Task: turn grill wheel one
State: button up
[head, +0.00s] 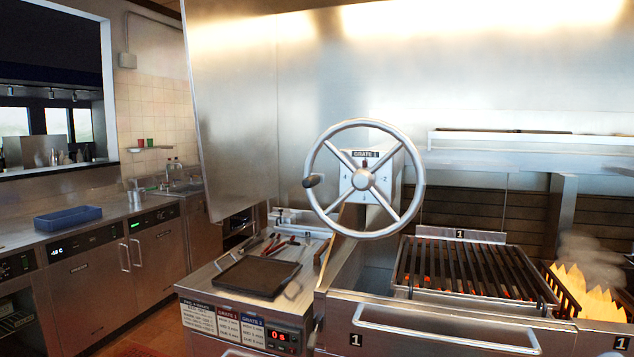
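Grill wheel one (363,180) is a large grey metal wheel with several spokes, near the middle of the head view. Its dark knob (312,181) sits on the left side of the rim. Behind the hub is a white plate labelled "GRATE 1" (365,154), with a 4 at left and a 2 at right. The grate (465,268) marked 1 lies right of and below the wheel, over glowing embers. My gripper is not in view, and nothing is seen touching the wheel.
A side counter with a black griddle plate (257,276), red-handled tools (280,245) and a display reading 0s (283,338) stands lower left of the wheel. Flames (588,290) and smoke rise at right. A front bar handle (445,340) runs below the grate.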

aim_at(363, 180)
jog(key=u, duration=0.05)
jog(key=i, duration=1)
jog(key=z, duration=0.05)
